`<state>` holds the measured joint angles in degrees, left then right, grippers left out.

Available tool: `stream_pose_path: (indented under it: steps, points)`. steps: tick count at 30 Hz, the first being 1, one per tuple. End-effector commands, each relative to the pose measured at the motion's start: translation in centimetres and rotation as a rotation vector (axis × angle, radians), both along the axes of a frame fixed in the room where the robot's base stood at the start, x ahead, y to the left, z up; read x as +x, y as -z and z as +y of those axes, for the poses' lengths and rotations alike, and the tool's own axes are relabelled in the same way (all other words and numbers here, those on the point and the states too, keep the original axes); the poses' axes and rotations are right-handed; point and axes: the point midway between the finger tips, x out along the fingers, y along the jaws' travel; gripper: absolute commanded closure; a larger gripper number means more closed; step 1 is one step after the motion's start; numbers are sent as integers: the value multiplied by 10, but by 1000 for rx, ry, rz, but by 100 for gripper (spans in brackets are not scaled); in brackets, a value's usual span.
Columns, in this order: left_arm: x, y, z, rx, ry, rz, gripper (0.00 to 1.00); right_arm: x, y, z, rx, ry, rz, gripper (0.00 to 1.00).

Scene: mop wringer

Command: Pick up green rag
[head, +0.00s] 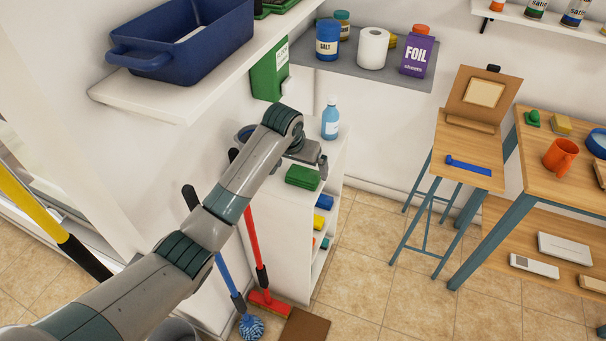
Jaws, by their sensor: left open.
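The green rag (303,178) lies folded on top of the white shelf unit, near its front edge. My left arm reaches in from the lower left. My left gripper (319,163) is open and points down just behind and to the right of the rag, seemingly above the shelf top. I cannot tell whether it touches anything. My right gripper is not in view.
A light blue bottle (330,122) stands behind my gripper on the shelf unit (285,233). A wall shelf (180,104) with a blue tub (183,45) juts out above left. A red broom (252,240) and blue mop (224,268) lean in front.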

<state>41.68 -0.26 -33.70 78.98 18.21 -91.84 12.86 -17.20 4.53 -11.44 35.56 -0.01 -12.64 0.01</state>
Motion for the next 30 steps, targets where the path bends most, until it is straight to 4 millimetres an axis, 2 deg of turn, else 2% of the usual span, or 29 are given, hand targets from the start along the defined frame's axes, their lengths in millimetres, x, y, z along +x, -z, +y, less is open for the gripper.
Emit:
stream_pose_path:
  steps: [17,24,30]
  points:
    - [4,9,-1,1,0,2,0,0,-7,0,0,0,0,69]
    - [12,30,-2,1,-1,3,0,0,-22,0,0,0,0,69]
    - [18,48,-4,0,0,1,0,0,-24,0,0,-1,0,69]
